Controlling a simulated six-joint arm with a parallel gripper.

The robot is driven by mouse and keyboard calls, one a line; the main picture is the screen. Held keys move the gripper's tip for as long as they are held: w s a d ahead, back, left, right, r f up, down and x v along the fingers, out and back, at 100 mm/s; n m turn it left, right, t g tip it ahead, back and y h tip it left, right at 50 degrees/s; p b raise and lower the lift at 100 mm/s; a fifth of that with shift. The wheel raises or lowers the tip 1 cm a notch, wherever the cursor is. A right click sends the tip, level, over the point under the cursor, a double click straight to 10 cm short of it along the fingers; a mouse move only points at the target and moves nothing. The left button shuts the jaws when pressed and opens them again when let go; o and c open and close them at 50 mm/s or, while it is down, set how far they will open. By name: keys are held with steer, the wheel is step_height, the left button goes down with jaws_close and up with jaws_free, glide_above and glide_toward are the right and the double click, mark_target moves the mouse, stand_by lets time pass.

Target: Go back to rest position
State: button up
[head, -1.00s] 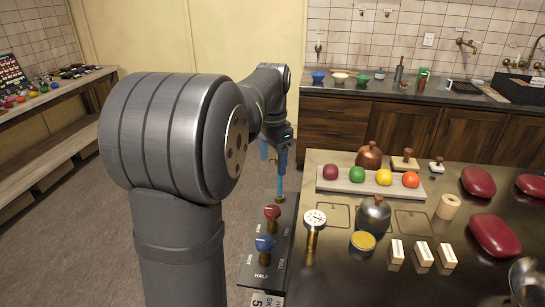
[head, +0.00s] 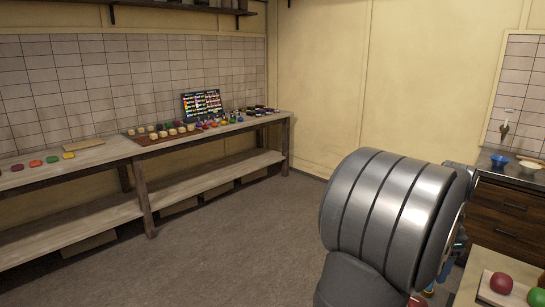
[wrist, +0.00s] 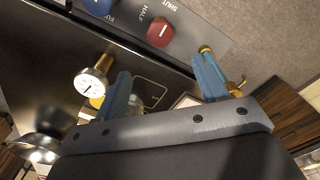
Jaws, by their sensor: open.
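My gripper (wrist: 163,82) shows in the wrist view with its two blue fingers spread wide apart. Nothing is held between them. Below and beyond the fingers is a dark panel with a red knob (wrist: 160,32) and a blue knob (wrist: 98,8), both apart from the fingers. Brass pieces show beside the right finger; I cannot tell what they belong to. In the head view my thick grey arm link covers most of the gripper, and only small blue bits show low at the right.
A round gauge on a brass stem (wrist: 92,82) stands on the dark metal counter left of the fingers. In the head view a long wooden bench (head: 100,155) with coloured pieces and a dark chart (head: 201,104) runs along the left wall. The grey floor between is clear.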

step_height(320, 180, down, 13)
steer(key=shift+f, duration=0.2)
steer(key=shift+r, duration=0.15)
stand_by(0.3)
step_height(320, 180, up, 17)
step_height(320, 180, down, 17)
steer(key=shift+f, duration=0.15)
steer(key=n, duration=0.3)
steer(key=shift+n, duration=0.4)
steer(key=n, duration=0.4)
steer(key=shift+n, duration=0.3)
steer(key=n, duration=0.4)
steer(key=shift+n, duration=2.4)
